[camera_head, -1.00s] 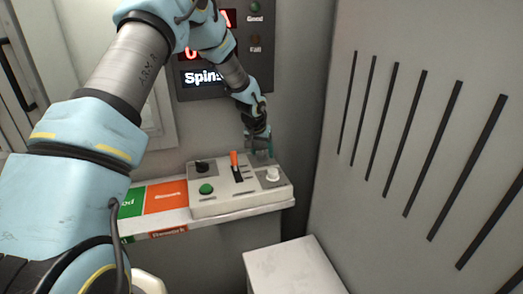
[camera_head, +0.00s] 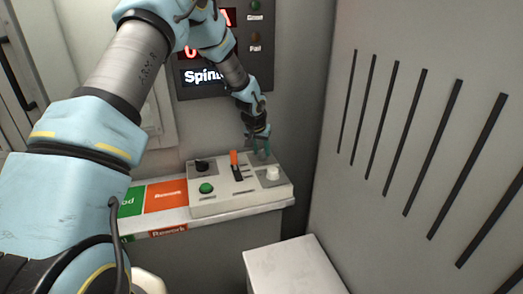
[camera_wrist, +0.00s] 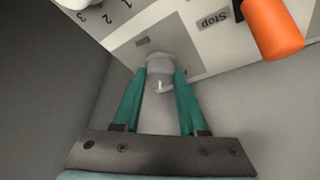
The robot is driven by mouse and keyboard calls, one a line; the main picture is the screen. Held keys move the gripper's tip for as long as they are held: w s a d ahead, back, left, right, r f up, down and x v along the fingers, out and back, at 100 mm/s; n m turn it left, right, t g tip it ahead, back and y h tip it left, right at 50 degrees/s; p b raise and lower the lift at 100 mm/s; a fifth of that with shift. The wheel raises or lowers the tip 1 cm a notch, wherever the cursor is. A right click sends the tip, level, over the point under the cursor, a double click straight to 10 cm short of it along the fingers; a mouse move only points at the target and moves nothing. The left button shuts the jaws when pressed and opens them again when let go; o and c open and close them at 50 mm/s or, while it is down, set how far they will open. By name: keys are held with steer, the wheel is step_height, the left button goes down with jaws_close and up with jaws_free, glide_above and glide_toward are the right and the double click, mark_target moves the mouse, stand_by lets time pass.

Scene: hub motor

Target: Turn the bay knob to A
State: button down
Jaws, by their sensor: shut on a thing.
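A pale control box (camera_head: 225,198) stands on the ledge. My gripper (camera_head: 262,153) is at its back right corner, reaching down from above. In the wrist view its two green fingers (camera_wrist: 160,75) are closed on the sides of a small grey rounded knob (camera_wrist: 159,60) at the box's edge. A small label sits beside this knob, too blurred to read. A white knob (camera_head: 272,174) stands in front of my gripper; its edge shows in the wrist view (camera_wrist: 75,2) beside the marks 1, 2 and 3. A black knob (camera_head: 201,165) is at the back left. I cannot read any A mark.
An orange lever (camera_head: 234,158) rises close left of my gripper, by a Stop label (camera_wrist: 213,19). A green button (camera_head: 206,188) is at the front left. A dark display panel (camera_head: 225,75) hangs behind. A slotted grey wall (camera_head: 400,180) bounds the right.

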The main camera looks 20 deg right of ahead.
steer(key=shift+f+b, duration=0.15)
steer(key=shift+b, duration=0.4)
steer(key=n+b, duration=0.2)
steer(key=b, duration=0.1)
steer(key=shift+s+d+f+y, duration=0.1)
steer(key=shift+d+f+y, duration=0.1)
steer(key=shift+y, duration=0.1)
steer(key=n+t+y+b, duration=0.1)
steer(key=n+b, duration=0.1)
steer(key=b, duration=0.1)
steer(key=shift+r+n, duration=0.1)
steer(key=shift+n, duration=0.3)
steer(key=n, duration=0.1)
steer(key=n+y+b, duration=0.1)
steer(key=n, duration=0.1)
steer(key=shift+d+r+n+b, duration=0.1)
steer(key=shift+r+n+b, duration=0.05)
steer(key=shift+n+b, duration=0.15)
steer(key=shift+r+n+y, duration=0.1)
steer(key=shift+n+y, duration=0.8)
steer(key=shift+n, duration=0.9)
steer(key=shift+c, duration=2.2)
jaws_free()
